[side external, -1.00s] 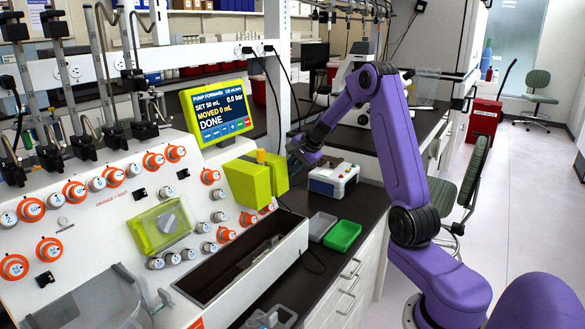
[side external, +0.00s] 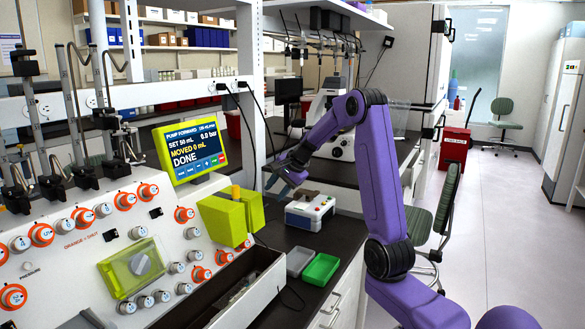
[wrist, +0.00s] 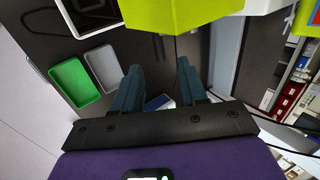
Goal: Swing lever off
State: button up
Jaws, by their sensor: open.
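A yellow-green block in two halves (side external: 222,220) is mounted on the front of the white cell processor (side external: 75,262), with a small orange-yellow piece (side external: 236,192) on top. The block also shows at the top edge of the wrist view (wrist: 190,12). I cannot tell which part is the lever. My gripper (side external: 272,176) is open and empty, to the right of and above the block, apart from it. A clear green cover with a grey knob (side external: 140,264) sits lower left.
The display (side external: 190,150) reads DONE. Orange-ringed and grey knobs cover the panel.

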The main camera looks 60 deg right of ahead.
jog(key=v, duration=1)
jog(key=shift+s+r, duration=0.2)
jog(key=shift+r, duration=0.15)
jog(key=s+a+f+n+g+y, duration=0.1)
jog(key=s+a+f+n+g, duration=0.15)
jog(key=a+n, duration=0.75)
jog(key=s+a+f+n+g+y, duration=0.2)
jog(key=s+a+f+n, duration=0.15)
jog(key=a, duration=1.25)
jog(key=s+a+f+n+h, duration=0.1)
jog(key=s+a+f+n, duration=0.1)
jog(key=s+n, duration=0.3)
jog(key=s+a+f+n+g, duration=0.1)
jog(key=s+a+f+n, duration=0.1)
jog(key=s+n, duration=0.4)
jog(key=s+a+f+n+g+h, duration=0.1)
jog(key=s+a+f+n, duration=0.1)
jog(key=s+n, duration=0.4)
jog(key=s+a, duration=0.1)
jog(key=s, duration=0.3)
jog(key=shift+s+a+h, duration=0.3)
jog(key=shift+s+a, duration=0.05)
jog(key=shift+s, duration=0.05)
